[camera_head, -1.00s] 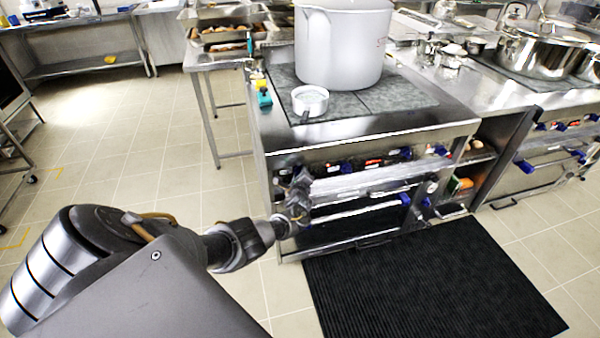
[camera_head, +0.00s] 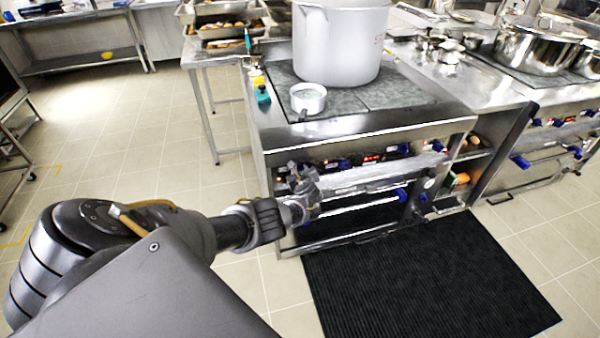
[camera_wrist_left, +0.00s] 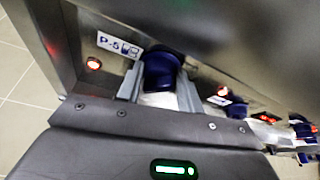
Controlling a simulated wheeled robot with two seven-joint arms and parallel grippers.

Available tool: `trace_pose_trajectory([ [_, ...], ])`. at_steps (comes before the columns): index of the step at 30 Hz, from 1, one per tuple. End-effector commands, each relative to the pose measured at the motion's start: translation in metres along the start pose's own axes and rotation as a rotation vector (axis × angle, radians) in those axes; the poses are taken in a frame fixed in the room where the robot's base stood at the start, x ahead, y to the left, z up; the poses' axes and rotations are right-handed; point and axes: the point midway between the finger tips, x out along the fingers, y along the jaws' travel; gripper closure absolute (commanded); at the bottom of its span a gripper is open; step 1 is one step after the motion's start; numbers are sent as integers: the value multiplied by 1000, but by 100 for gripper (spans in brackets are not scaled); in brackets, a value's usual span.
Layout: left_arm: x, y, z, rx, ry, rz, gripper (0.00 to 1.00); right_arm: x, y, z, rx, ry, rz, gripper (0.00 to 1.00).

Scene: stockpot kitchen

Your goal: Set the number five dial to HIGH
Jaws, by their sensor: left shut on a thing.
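The stove (camera_head: 360,125) stands ahead with a row of blue dials along its front panel. In the left wrist view, a dark blue dial (camera_wrist_left: 160,66) sits beside a white label reading "P-5" (camera_wrist_left: 118,45). My left gripper (camera_wrist_left: 158,88) has one grey finger on each side of this dial and is shut on it. In the head view, my left gripper (camera_head: 302,180) is at the left end of the panel and hides that dial. The dial's pointer and HIGH mark cannot be made out. My right gripper is not in view.
Another blue dial (camera_wrist_left: 236,108) and red indicator lights continue along the panel. A large pot (camera_head: 340,45) and a small saucepan (camera_head: 308,98) stand on the stove top. A black floor mat (camera_head: 430,280) lies in front, with open tiled floor to the left.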

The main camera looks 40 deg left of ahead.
Motion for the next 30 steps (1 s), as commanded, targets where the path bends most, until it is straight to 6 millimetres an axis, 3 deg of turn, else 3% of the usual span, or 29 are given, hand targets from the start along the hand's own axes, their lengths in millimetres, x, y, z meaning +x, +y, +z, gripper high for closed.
trace_pose_trajectory([
  [11,2,4,1,8,-2,10,86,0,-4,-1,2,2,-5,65],
  [12,2,4,1,8,-2,10,62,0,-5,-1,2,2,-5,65],
  [17,1,2,0,7,0,7,42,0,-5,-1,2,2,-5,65],
  [26,-1,0,0,7,2,2,42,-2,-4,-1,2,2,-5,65],
  [30,-13,-2,3,8,3,0,42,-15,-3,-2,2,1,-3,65],
])
